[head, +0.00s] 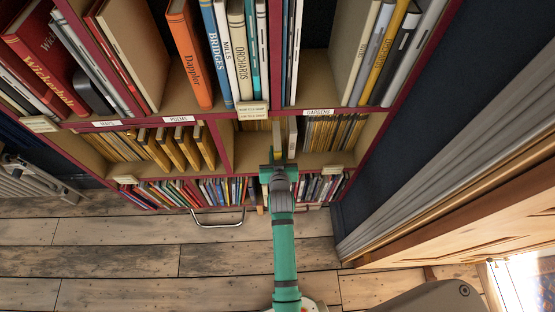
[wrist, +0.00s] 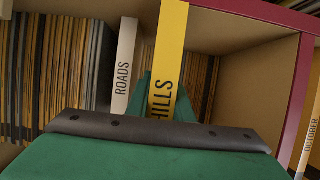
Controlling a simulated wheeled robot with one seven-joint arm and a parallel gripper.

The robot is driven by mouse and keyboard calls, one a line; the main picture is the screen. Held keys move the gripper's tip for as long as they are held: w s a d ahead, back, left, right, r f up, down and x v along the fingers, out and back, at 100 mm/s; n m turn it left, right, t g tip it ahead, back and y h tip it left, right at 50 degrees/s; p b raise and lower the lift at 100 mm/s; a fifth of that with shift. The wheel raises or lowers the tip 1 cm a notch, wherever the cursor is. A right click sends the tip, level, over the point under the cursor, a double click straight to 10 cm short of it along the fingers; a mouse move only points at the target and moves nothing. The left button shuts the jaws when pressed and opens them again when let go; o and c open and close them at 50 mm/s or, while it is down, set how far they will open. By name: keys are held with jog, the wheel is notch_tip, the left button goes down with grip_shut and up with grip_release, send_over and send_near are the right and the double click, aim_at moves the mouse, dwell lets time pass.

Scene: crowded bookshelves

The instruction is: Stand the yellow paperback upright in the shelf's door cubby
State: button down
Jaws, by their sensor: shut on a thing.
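The yellow paperback (wrist: 169,50), marked HILLS on its spine, is between the fingers of my gripper (head: 279,160). My gripper is shut on it, and its green body hides the lower part of the spine in the wrist view. In the head view the paperback (head: 277,138) shows as a narrow yellow strip at the mouth of the right-hand cubby (head: 252,161), the one nearer the door. It looks close to upright. I cannot tell whether it touches the cubby floor. A white book (wrist: 125,62) marked ROADS stands close beside it, with a narrow gap.
Thin dark-edged books (wrist: 60,65) fill one side of the cubby, and more stand at its back. A red-edged divider (wrist: 297,100) bounds the other side, with bare space before it. A shelf of tall books (head: 205,55) is above; a wooden door (head: 470,215) is at right.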

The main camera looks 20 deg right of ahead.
jog(key=w, duration=0.2)
jog(key=w+d, duration=0.1)
jog(key=w, duration=0.2)
jog(key=w+d, duration=0.1)
jog(key=w, duration=0.2)
jog(key=shift+d+f, duration=0.15)
jog(key=shift+f, duration=0.25)
jog(key=shift+w+f, duration=0.1)
jog(key=shift+f, duration=0.2)
dwell(0.3)
jog(key=c, duration=1.5)
grip_release()
